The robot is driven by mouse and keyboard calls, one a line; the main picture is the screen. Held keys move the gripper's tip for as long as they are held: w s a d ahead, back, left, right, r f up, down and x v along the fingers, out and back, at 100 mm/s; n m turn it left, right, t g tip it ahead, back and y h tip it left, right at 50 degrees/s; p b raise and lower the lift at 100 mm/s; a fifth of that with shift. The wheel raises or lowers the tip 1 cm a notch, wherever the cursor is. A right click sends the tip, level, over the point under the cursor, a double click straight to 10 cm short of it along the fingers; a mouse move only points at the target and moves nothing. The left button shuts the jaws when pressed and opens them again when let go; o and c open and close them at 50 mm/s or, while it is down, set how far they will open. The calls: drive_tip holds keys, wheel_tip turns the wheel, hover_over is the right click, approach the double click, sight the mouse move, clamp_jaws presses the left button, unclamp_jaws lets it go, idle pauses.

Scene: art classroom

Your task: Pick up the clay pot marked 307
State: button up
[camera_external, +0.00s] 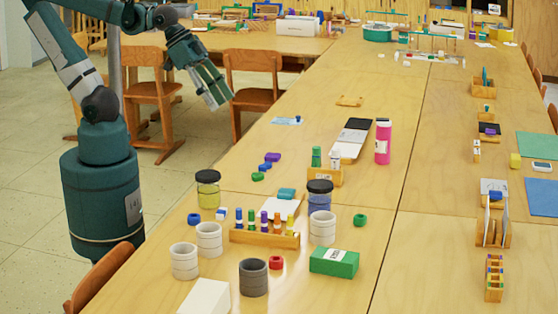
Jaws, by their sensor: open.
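Several small cylindrical ringed pots stand on the near table. One pale pot (184,262) is at the front left, another pale pot (209,240) is just behind it, and a third pale pot (322,228) stands farther right. A dark grey pot (254,277) is at the front. No number is readable on any of them, so I cannot tell which is marked 307. My gripper (216,103) is open and empty, high at the upper left near the chairs, well apart from the pots and pointing down to the right.
A wooden rack (265,238) with several coloured bottles stands amid the pots. Dark-lidded jars, yellow (208,190) and blue (319,195), stand behind. A green box (334,262), red ring (276,263) and white box (206,298) are close by. A pink bottle (383,142) stands farther back.

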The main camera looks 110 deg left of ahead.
drive_tip(key=w+d+m+g+h+p, duration=0.1)
drive_tip(key=w+d+m, duration=0.1)
drive_tip(key=w+d, duration=0.35)
drive_tip(key=w+d+m+g+p, duration=0.1)
drive_tip(key=w+d+m+p, duration=0.1)
drive_tip(key=w, duration=0.7)
drive_tip(key=w+d+m+h+p, duration=0.1)
drive_tip(key=w+d+m, duration=0.1)
drive_tip(key=w+d, duration=0.35)
drive_tip(key=m+g+h+p, duration=0.2)
drive_tip(key=m+g+p, duration=0.15)
drive_tip(key=m, duration=0.35)
approach(323, 229)
wheel_tip(323, 229, down, 3)
drive_tip(key=a, duration=0.3)
drive_tip(key=shift+s+d, duration=0.2)
drive_tip(key=shift+s, duration=0.15)
drive_tip(key=shift+f, duration=0.1)
drive_tip(key=shift+x, duration=1.2)
drive_tip(key=shift+d, duration=0.1)
